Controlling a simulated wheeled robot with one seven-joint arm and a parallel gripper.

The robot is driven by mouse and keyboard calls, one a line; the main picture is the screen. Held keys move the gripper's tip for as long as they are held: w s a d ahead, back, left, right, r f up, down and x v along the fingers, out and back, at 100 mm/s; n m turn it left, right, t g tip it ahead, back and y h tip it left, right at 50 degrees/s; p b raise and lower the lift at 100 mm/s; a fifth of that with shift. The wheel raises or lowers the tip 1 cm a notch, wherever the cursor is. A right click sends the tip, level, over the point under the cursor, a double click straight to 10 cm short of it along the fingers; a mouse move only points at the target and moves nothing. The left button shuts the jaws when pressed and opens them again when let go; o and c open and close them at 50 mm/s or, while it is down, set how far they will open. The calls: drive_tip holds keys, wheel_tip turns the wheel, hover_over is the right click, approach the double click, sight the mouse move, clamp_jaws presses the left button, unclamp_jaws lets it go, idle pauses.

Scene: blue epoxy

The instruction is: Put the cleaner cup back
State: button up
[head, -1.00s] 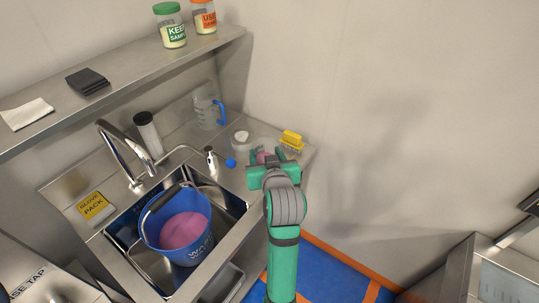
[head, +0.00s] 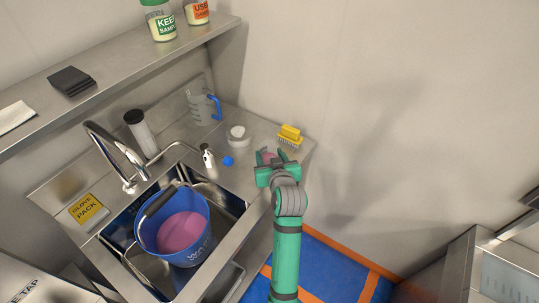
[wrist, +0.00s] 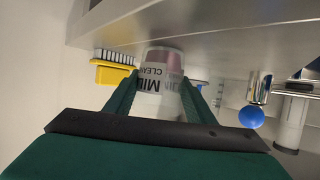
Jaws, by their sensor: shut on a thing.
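The cleaner cup is clear with pink liquid and a white label reading "MILD CLEAN…". In the wrist view the cup (wrist: 160,75) sits upside down in the picture, between the two green fingers. My gripper (wrist: 160,95) is shut on it. In the head view my gripper (head: 276,166) is at the counter's right front part, with a little of the pink cup (head: 268,156) showing beyond the fingers. The gripper hides most of the cup there. I cannot tell whether its base touches the steel counter (head: 262,132).
A yellow brush (head: 289,135) lies just behind the cup. A blue bucket (head: 172,225) with pink liquid stands in the sink.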

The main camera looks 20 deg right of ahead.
drive_tip(key=shift+s+f, duration=0.1)
drive_tip(key=o, duration=1.2)
drive_tip(key=shift+s+r, duration=0.1)
drive_tip(key=shift+r, duration=0.15)
drive_tip(key=v, duration=1.1)
drive_tip(key=shift+s+r, duration=0.1)
drive_tip(key=shift+s, duration=0.25)
